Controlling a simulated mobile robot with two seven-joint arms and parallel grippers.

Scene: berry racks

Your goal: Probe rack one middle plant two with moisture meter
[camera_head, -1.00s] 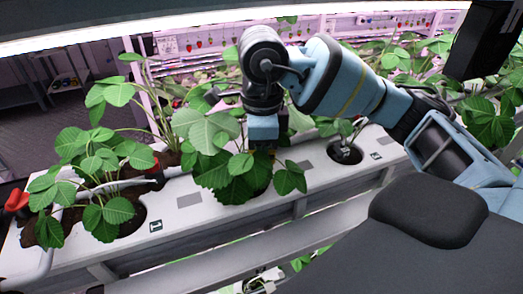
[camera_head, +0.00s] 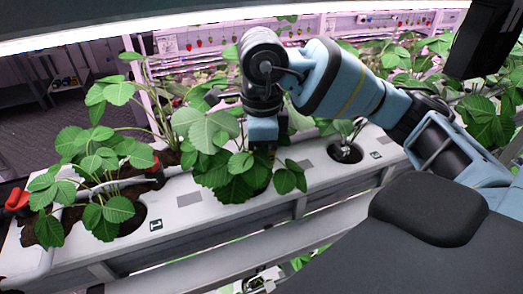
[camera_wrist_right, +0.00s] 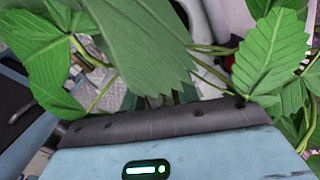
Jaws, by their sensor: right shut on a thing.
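The middle strawberry plant (camera_head: 215,135) grows from a hole in the white rack trough (camera_head: 192,212). My right gripper (camera_head: 265,148) points down among its leaves, on the plant's right side. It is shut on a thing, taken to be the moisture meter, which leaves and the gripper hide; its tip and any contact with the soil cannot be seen. In the right wrist view the light-blue gripper body (camera_wrist_right: 230,155) with a small lit display fills the bottom, and large leaves (camera_wrist_right: 140,45) cover most of the rest. My left gripper is not in view.
Another plant (camera_head: 95,160) stands in the trough to the left, near a red-ended pipe (camera_head: 18,200). A small plant (camera_head: 345,130) sits in a hole to the right. More racks stand behind, and a lamp bar (camera_head: 130,32) hangs above.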

